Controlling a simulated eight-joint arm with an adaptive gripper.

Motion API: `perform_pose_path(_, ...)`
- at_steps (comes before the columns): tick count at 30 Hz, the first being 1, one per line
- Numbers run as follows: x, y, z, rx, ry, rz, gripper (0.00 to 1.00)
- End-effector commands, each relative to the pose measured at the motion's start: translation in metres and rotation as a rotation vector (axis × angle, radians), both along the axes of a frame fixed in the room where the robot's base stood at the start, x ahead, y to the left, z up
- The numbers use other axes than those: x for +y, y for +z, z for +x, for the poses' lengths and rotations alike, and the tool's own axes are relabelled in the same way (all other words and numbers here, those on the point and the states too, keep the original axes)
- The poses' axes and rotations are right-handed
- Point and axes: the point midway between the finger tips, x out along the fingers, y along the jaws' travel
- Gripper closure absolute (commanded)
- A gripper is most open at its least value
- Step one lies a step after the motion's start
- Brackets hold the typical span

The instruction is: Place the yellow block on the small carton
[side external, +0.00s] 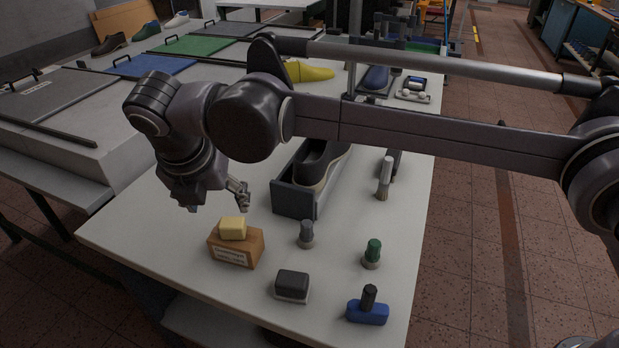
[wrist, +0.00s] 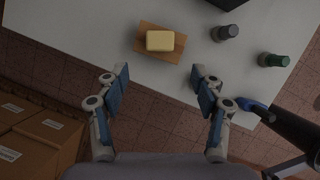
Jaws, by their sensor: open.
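The yellow block (side external: 232,228) rests flat on top of the small carton (side external: 236,247), a brown box with a white label near the table's front left. In the wrist view the yellow block (wrist: 160,41) lies on the upper face of the carton (wrist: 144,50), near its middle. My gripper (side external: 218,205) is above and behind the carton in the side view. In the wrist view my gripper (wrist: 161,90) has its fingers wide apart and empty, with the block apart from them, beyond the fingertips.
A grey-capped bottle (side external: 306,234), a green-capped bottle (side external: 372,253), a dark brush block (side external: 292,286) and a blue tool (side external: 367,307) stand right of the carton. A dark box (side external: 294,198) with a shoe stands behind. The table's left front corner is clear.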

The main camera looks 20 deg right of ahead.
Motion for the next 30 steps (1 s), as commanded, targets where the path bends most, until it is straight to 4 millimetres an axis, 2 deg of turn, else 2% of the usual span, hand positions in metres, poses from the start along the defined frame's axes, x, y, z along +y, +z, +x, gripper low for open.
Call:
perform_pose_path(5,-0.003,0.012,-0.002,-0.002,-0.016,0.008,0.33)
perform_pose_path(8,-0.021,0.019,0.003,-0.009,-0.089,0.043,0.33)
perform_pose_path(11,-0.055,0.031,0.011,-0.026,-0.231,0.115,0.33)
perform_pose_path(14,-0.099,0.042,0.017,-0.046,-0.421,0.213,0.33)
perform_pose_path(19,-0.174,0.053,0.012,-0.084,-0.751,0.383,0.33)
perform_pose_path(26,-0.269,0.053,-0.016,-0.136,-1.204,0.615,0.33)
perform_pose_path(30,-0.320,0.043,-0.042,-0.170,-1.478,0.761,0.33)
